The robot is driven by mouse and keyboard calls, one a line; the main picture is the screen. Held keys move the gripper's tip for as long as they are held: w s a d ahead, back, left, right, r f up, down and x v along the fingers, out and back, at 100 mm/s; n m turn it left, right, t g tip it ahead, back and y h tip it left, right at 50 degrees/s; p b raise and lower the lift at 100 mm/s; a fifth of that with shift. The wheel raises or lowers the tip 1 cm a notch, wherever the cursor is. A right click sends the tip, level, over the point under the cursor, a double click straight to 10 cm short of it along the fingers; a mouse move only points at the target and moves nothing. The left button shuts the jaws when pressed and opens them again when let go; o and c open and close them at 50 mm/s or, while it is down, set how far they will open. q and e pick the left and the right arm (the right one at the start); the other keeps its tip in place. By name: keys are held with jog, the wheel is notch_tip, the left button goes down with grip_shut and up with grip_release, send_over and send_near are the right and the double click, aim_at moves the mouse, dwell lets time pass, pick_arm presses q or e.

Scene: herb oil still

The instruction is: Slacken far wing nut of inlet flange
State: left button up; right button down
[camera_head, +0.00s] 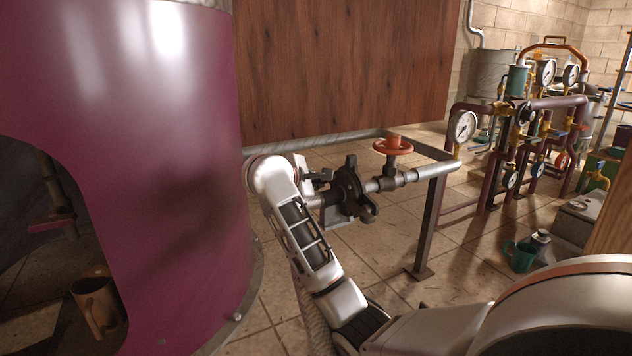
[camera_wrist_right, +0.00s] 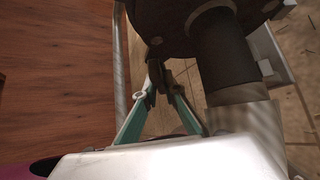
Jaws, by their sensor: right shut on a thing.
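The inlet flange is a dark round flange (camera_head: 347,187) on a grey horizontal pipe, right of the purple vessel. Dark wing nuts stand out from its rim, one at the top (camera_head: 351,161) and one at the lower right (camera_head: 369,214). In the wrist view the flange (camera_wrist_right: 180,22) fills the top, with its pipe (camera_wrist_right: 226,60) running down. My right gripper (camera_wrist_right: 160,76) has its teal fingers closed together on the far wing nut (camera_wrist_right: 156,68), a small dark piece at the flange's edge. The fingertips partly hide this nut. My left gripper is not in view.
The purple vessel (camera_head: 180,190) stands close on the left. A wooden panel (camera_head: 340,65) hangs behind. Gauges and pipework (camera_head: 530,120) stand farther right.

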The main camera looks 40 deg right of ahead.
jog(key=shift+a+r+n+g+y+p, duration=0.1)
jog(key=shift+r+n+g+y+p, duration=0.25)
jog(key=shift+p, duration=0.35)
jog(key=shift+r+n+g+y+p, duration=0.1)
jog(key=shift+n+g+y+p, duration=0.15)
jog(key=shift+g+p, duration=0.35)
jog(key=shift+n+g+y+p, duration=0.4)
jog(key=shift+g+p, duration=0.05)
jog(key=shift+p, duration=0.25)
jog(key=shift+w+g, duration=0.1)
jog(key=shift+g, duration=0.2)
jog(key=shift+f+n+g+y+p, duration=0.3)
jog(key=shift+n+g+y+p, duration=0.1)
jog(key=shift+n+g, duration=0.25)
jog(key=shift+f+g, duration=0.1)
jog(key=shift+g, duration=0.15)
jog(key=shift+f+n+g+y+b, duration=0.2)
jog(key=shift+n+g+y+b, duration=0.3)
jog(key=shift+g, duration=0.4)
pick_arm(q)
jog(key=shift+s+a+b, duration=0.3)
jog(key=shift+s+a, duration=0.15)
pick_arm(e)
jog(key=shift+n, duration=0.25)
jog(key=shift+r+g, duration=0.1)
jog(key=shift+g, duration=0.2)
